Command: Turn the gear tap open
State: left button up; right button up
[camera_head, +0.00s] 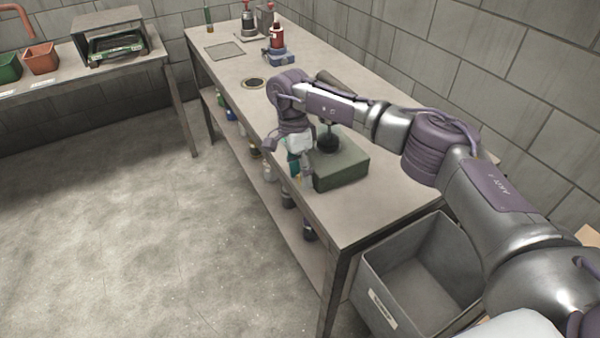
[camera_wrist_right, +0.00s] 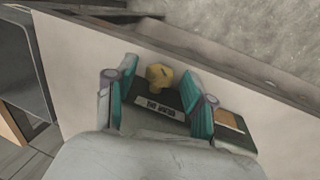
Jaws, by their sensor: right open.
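The gear tap appears as a small yellow knob (camera_wrist_right: 158,77) on the front of a dark green box (camera_head: 343,168) on the workbench. The box also shows in the right wrist view (camera_wrist_right: 172,98), with a pale label below the knob. My right gripper (camera_head: 300,170) is in front of the box's left side. In the right wrist view its teal-padded fingers (camera_wrist_right: 160,72) are open, one on each side of the knob, with gaps visible. The gripper hides the knob in the head view. A dark round part (camera_head: 328,141) stands on top of the box. My left gripper is not in view.
The workbench (camera_head: 385,195) has a lower shelf with several bottles. A grey bin (camera_head: 375,295) stands at its near end. A round hole (camera_head: 253,83), bottles and a red device (camera_head: 277,40) are farther back. A side table stands at the left; the floor between is clear.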

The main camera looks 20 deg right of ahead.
jog(key=shift+r, duration=0.1)
jog(key=v, duration=1.1)
jog(key=shift+w+r, duration=0.15)
jog(key=shift+r, duration=0.25)
jog(key=shift+a+f, duration=0.1)
jog(key=shift+a, duration=0.05)
